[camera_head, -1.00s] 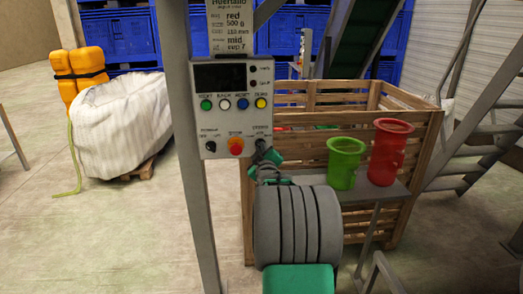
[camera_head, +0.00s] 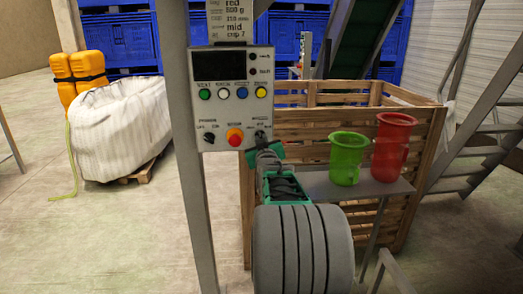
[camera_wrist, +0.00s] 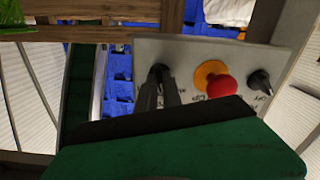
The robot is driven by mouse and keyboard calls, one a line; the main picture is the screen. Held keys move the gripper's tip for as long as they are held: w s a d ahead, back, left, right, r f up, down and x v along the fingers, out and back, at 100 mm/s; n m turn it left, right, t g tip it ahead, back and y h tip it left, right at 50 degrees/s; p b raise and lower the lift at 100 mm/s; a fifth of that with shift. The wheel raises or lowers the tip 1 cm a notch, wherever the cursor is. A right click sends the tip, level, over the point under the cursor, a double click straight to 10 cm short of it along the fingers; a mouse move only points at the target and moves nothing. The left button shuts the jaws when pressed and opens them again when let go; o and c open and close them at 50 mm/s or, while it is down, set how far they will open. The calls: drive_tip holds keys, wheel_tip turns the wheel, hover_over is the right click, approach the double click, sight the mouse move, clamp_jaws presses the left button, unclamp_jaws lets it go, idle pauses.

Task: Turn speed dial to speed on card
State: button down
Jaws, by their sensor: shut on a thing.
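The control panel (camera_head: 232,98) is a light grey box on a post, with a dark display, a row of coloured buttons, a red stop button (camera_head: 235,137) and a black knob (camera_head: 209,139) at lower left. The speed dial (camera_wrist: 159,73) is the black knob at the panel's other lower corner. My gripper (camera_head: 261,143) is shut on this dial; the fingers partly hide it in both views. The card (camera_head: 229,22) above the panel reads red, 500 g, 110 or 310 mm, mid, cup 7; its top is cut off.
A wooden crate (camera_head: 300,128) stands behind my arm. A green cup (camera_head: 346,158) and a red cup (camera_head: 391,145) stand on a grey shelf (camera_head: 318,187) to the right. A metal stair (camera_head: 470,140) is at far right. Open floor lies left of the post.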

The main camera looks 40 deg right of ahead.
drive_tip(key=shift+m+b, duration=1.25)
drive_tip(key=shift+m, duration=0.25)
drive_tip(key=c, duration=1.5)
unclamp_jaws()
drive_tip(key=v, duration=0.7)
drive_tip(key=shift+s+a+b, duration=0.25)
drive_tip(key=shift+s+b, duration=0.05)
